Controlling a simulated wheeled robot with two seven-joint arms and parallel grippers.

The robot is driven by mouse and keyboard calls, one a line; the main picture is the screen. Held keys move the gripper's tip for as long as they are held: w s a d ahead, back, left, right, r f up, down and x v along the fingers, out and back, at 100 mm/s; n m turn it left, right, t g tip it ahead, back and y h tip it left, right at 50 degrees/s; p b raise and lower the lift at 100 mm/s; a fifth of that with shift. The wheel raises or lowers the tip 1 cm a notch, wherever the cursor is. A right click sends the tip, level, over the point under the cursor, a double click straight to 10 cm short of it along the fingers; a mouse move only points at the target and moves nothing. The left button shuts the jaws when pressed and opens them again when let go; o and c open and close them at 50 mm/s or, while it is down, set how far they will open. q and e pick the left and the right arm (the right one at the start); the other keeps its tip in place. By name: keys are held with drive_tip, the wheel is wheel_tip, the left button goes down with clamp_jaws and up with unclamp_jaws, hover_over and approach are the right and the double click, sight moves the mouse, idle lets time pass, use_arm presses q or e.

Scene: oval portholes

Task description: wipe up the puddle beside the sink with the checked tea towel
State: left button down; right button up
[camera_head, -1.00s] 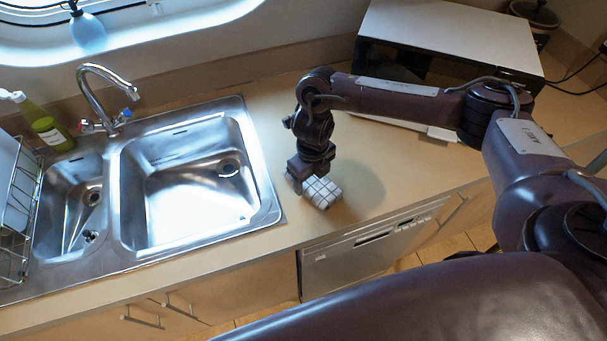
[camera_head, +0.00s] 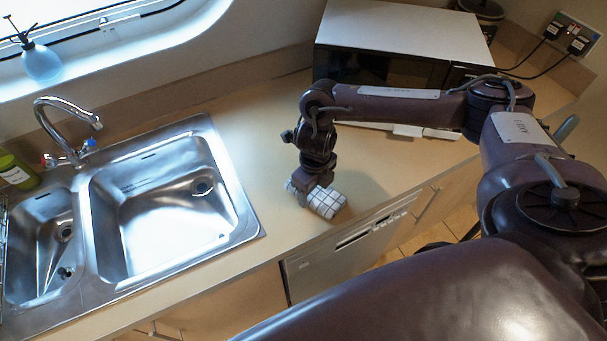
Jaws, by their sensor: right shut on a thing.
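The checked tea towel (camera_head: 325,203), white with dark lines, is bunched on the counter to the right of the sink. My right gripper (camera_head: 309,188) points down and is shut on it, pressing it at or very near the worktop. The double-bowl steel sink (camera_head: 160,215) lies to the left, a short gap from the towel. I cannot make out a puddle on the counter; the towel and gripper may hide it. My left gripper is not in view.
A white-topped microwave (camera_head: 400,30) stands at the back right. The tap (camera_head: 66,130) rises behind the sink, with a green bottle (camera_head: 15,172) at the left. A dishwasher front (camera_head: 345,250) is below the counter edge. The counter (camera_head: 262,130) behind the towel is clear.

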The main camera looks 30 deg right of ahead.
drive_tip(key=shift+s+d+f, duration=0.1)
drive_tip(key=shift+s+d, duration=0.1)
drive_tip(key=shift+d, duration=0.05)
drive_tip(key=w+a+r+p, duration=0.1)
drive_tip(key=r+p, duration=0.1)
drive_tip(key=a+r+p, duration=0.1)
drive_tip(key=r, duration=0.2)
drive_tip(key=w+a+r+p, duration=0.1)
drive_tip(key=a+r+p, duration=0.1)
drive_tip(key=r, duration=0.1)
drive_tip(key=shift+w+r+p, duration=0.2)
drive_tip(key=shift+w+p, duration=0.1)
drive_tip(key=shift+w, duration=0.05)
drive_tip(key=shift+w+a+r, duration=0.15)
drive_tip(key=shift+a+r, duration=0.1)
drive_tip(key=shift+r, duration=0.2)
drive_tip(key=shift+f, duration=0.15)
